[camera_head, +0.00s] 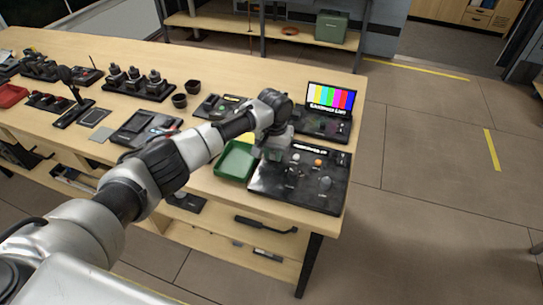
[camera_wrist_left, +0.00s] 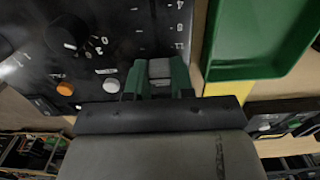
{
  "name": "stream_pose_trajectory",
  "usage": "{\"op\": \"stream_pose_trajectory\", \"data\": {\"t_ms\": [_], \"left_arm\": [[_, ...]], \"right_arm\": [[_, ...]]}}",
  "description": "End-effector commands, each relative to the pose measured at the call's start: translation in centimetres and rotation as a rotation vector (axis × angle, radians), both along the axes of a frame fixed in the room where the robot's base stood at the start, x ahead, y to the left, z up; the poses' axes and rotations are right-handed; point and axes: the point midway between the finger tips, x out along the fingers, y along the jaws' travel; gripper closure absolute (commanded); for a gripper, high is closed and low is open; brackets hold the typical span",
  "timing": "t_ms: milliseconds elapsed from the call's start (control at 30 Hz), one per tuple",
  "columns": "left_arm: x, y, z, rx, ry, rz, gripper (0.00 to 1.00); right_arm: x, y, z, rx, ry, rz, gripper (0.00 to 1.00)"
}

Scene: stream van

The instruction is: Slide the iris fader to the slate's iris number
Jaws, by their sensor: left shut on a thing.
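The black control panel (camera_head: 325,200) lies at the front right corner of the table. My left gripper (camera_head: 268,148) is over its left edge in the head view, with its fingertips hidden there. In the left wrist view the green fingers of my left gripper (camera_wrist_left: 160,80) are shut on the grey fader cap (camera_wrist_left: 160,68). Beside the cap runs a white printed scale (camera_wrist_left: 180,28) on the panel, where 4, 8 and 11 can be made out. The cap sits near the 11 end. I cannot make out a slate number. My right gripper is not in view.
A green tray (camera_head: 235,165) stands just left of the panel, also close by in the left wrist view (camera_wrist_left: 262,72). A colour-bar monitor (camera_head: 331,98) stands behind the panel. An orange button (camera_wrist_left: 65,88) and a black knob (camera_wrist_left: 68,33) are on the panel.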

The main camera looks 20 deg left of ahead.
Motion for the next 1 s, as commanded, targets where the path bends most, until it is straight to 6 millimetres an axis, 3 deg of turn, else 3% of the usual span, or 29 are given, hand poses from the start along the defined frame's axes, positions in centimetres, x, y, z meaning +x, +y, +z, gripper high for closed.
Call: {"op": "stream_pose_trajectory", "data": {"t_ms": [67,267,300,433,767,1000], "left_arm": [[0.5,0.1,0.1,-0.002,-0.018,0.003,1.00],[0.5,0.1,0.2,-0.002,-0.019,0.003,1.00],[0.5,0.1,0.2,-0.002,-0.019,0.003,0.72],[0.4,0.1,0.2,-0.002,-0.017,0.003,0.52],[0.4,0.1,0.3,-0.002,-0.015,0.002,0.51],[0.5,0.0,4.0,-0.004,-0.019,0.001,0.51]], "right_arm": [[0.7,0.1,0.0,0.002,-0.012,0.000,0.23],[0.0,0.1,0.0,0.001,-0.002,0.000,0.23],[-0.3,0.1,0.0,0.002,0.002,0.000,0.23],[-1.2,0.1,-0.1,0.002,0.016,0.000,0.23],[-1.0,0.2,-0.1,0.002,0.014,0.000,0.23],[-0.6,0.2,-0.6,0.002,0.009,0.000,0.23]]}}
